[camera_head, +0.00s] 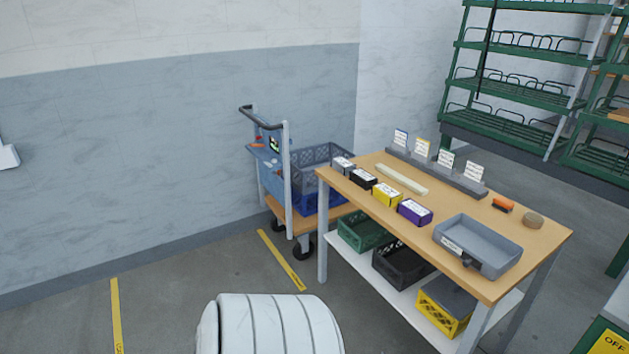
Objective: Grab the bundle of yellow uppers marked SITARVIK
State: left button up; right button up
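A yellow bundle (387,194) with a white label on top lies on the wooden table (525,237). It is in a row with a grey bundle (342,165), a black bundle (363,179) and a purple bundle (414,211), each with a white label. The yellow one is between the black and purple ones. The print on the labels is too small to read, so I cannot confirm the name SITARVIK. Neither of my grippers is in view.
A grey tray (447,246), cream bar (402,179), card rack (437,172), orange-handled brush (503,204) and round brown item (533,220) are on the table. Crates fill its lower shelf (367,276). A cart (261,166) stands behind left. Open floor (180,290) is at left.

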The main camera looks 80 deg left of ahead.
aim_at(387, 194)
jog(key=u, duration=1.95)
